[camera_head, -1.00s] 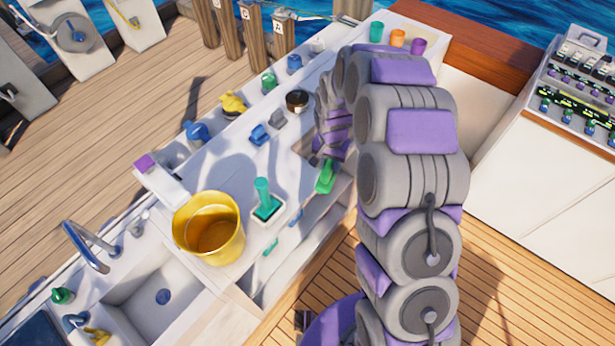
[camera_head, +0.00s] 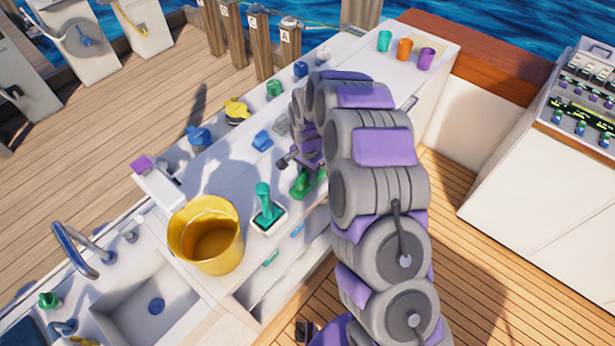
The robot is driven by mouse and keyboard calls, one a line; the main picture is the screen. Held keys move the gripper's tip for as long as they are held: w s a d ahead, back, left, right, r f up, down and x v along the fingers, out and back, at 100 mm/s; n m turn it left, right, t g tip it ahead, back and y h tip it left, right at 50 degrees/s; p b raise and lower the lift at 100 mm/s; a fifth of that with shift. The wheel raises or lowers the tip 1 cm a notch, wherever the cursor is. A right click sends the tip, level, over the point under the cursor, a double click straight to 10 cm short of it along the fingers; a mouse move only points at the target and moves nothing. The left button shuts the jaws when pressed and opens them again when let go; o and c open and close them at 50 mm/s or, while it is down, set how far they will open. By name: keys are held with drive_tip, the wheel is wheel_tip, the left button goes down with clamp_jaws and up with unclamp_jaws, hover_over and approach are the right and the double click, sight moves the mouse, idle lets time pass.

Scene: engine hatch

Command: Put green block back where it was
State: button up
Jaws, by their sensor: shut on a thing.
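The green block (camera_head: 304,184) is at my gripper (camera_head: 298,170), over the front edge area of the white counter (camera_head: 230,165). My gripper is shut on the block, with its fingers pointing down. I cannot tell whether the block touches the counter. My arm hides part of the block's right side and the counter behind it. A teal-green upright handle (camera_head: 264,200) in a white square base stands just left of the block.
A yellow bucket (camera_head: 206,235) stands on the counter to the left, beside a sink (camera_head: 150,300). Three coloured cups (camera_head: 404,49) stand at the far end. A control console (camera_head: 585,95) is right.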

drive_tip(key=shift+a+f, duration=0.2)
drive_tip(key=shift+f, duration=0.3)
drive_tip(key=shift+a+f, duration=0.15)
drive_tip(key=shift+f, duration=0.35)
drive_tip(key=shift+a, duration=0.1)
drive_tip(key=shift+d, duration=0.25)
drive_tip(key=o, duration=0.9)
drive_tip(key=shift+d+r, duration=0.1)
drive_tip(key=shift+d, duration=0.1)
drive_tip(key=shift+o, duration=0.9)
drive_tip(key=shift+a, duration=0.15)
drive_tip(key=shift+a, duration=0.1)
drive_tip(key=shift+a, duration=0.1)
